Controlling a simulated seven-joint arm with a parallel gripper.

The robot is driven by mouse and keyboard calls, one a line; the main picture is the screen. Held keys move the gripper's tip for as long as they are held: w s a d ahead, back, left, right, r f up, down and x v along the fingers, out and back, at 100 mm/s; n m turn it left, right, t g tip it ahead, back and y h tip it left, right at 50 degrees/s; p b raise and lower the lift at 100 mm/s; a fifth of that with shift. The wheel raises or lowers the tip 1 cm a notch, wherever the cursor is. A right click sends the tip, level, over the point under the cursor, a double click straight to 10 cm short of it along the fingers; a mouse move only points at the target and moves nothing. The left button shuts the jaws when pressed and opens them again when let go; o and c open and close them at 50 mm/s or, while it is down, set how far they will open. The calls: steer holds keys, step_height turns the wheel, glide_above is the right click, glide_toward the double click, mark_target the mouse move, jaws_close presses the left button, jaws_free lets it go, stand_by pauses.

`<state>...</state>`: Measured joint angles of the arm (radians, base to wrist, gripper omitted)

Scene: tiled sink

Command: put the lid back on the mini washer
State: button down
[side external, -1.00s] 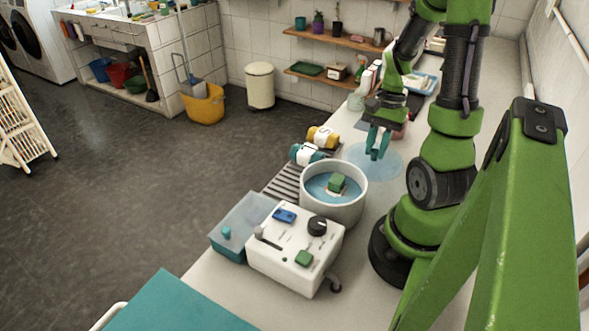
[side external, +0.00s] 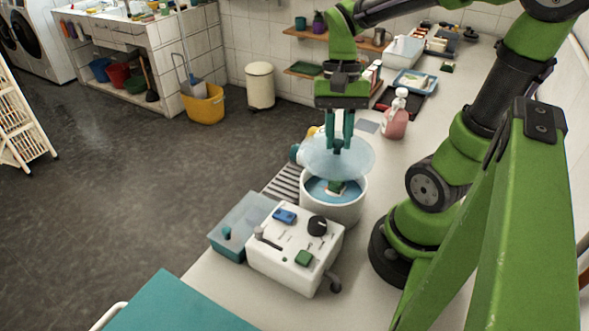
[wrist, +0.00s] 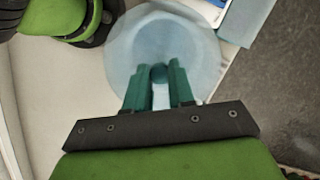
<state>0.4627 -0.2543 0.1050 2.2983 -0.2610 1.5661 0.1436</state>
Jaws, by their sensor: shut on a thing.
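The lid (side external: 360,158) is a round, translucent pale-blue disc with a small teal knob. My gripper (side external: 339,148) is shut on that knob and holds the lid in the air. The lid hangs over the far part of the mini washer's round white tub (side external: 340,212), apart from it as far as I can tell. In the wrist view the lid (wrist: 205,50) spreads beyond my fingers (wrist: 158,85) and hides most of the tub. The washer's white control box (side external: 290,262) stands in front of the tub.
A pink soap bottle (side external: 395,120) stands on the counter behind and right of the lid. A blue tray (side external: 415,82) lies farther back. A translucent teal bin (side external: 240,222) sits left of the control box. A grey ribbed rack (side external: 284,182) lies left of the tub.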

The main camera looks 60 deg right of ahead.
steer(key=shift+f, duration=3.1)
steer(key=shift+f, duration=0.15)
steer(key=c, duration=0.9)
jaws_free()
steer(key=shift+o, duration=0.6)
steer(key=o, duration=0.4)
